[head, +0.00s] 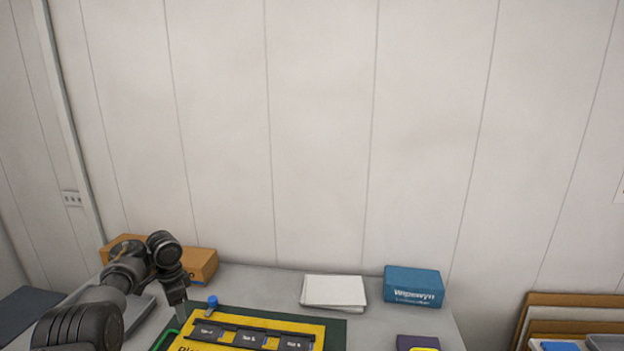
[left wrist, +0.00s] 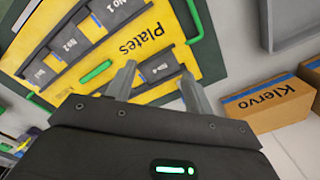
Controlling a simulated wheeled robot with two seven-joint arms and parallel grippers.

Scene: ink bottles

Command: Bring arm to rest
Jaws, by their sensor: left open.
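My left gripper (head: 181,306) comes in from the left in the head view and points down over the left side of the table. In the left wrist view its two fingers (left wrist: 158,84) are apart, with nothing between them. They are over the edge of a yellow board marked "Plates" (head: 215,316), which also shows in that view (left wrist: 142,55). The board carries several dark numbered plates (head: 249,338). A small blue-topped item (head: 212,301) stands at the board's back left, just right of the gripper. My right gripper is not in view.
An orange-brown box (head: 202,264) stands behind my left arm; the left wrist view shows a "Klervo" box (left wrist: 270,105). White sheets (head: 333,291) and a blue box (head: 413,286) are at the back right.

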